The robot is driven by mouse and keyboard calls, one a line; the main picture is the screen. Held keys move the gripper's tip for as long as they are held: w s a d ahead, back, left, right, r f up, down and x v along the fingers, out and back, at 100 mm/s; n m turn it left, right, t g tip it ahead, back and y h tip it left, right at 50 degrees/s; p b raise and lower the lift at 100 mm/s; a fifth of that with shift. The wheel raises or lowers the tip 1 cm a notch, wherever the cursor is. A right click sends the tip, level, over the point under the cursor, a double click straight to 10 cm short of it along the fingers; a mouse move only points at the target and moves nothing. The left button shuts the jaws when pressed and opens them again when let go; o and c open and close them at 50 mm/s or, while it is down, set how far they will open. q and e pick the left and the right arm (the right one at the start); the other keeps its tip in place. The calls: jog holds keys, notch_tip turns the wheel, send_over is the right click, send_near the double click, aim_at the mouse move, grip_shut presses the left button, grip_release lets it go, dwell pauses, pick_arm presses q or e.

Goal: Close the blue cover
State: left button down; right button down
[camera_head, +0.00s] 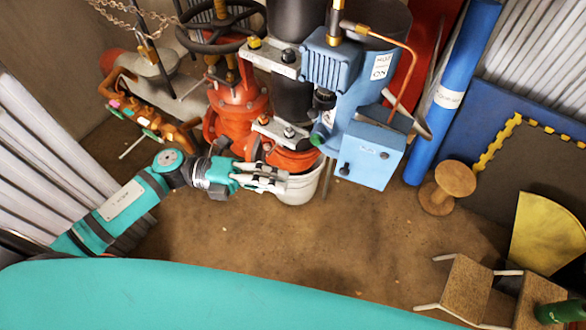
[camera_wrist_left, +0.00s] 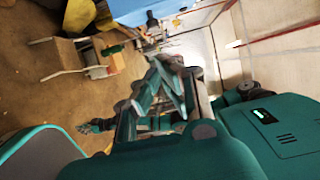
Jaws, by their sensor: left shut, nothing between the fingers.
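A blue box-shaped cover (camera_head: 370,155) is on the blue machine in the middle of the head view. A grey-brown flap (camera_head: 408,120) slants at its upper right. I cannot tell how far the cover stands open. My left gripper (camera_head: 284,180) is shut and empty, left of the blue cover and apart from it, in front of the orange pipework above a white bucket. A small dark and teal shape (camera_wrist_left: 97,126) there may be my right gripper, too small to read.
Orange pipes and a valve (camera_head: 238,100) stand left of the machine, and a white bucket (camera_head: 303,188) is below. A blue roll (camera_head: 450,95), a wooden spool (camera_head: 449,185) and stools (camera_head: 462,285) are to the right. The brown floor between is clear.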

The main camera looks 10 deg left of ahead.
aim_at(341, 173)
pick_arm(q)
jog(key=w+d+p, duration=0.2)
jog(key=w+d, duration=0.3)
jog(key=d, duration=0.4)
jog(key=shift+p, duration=0.4)
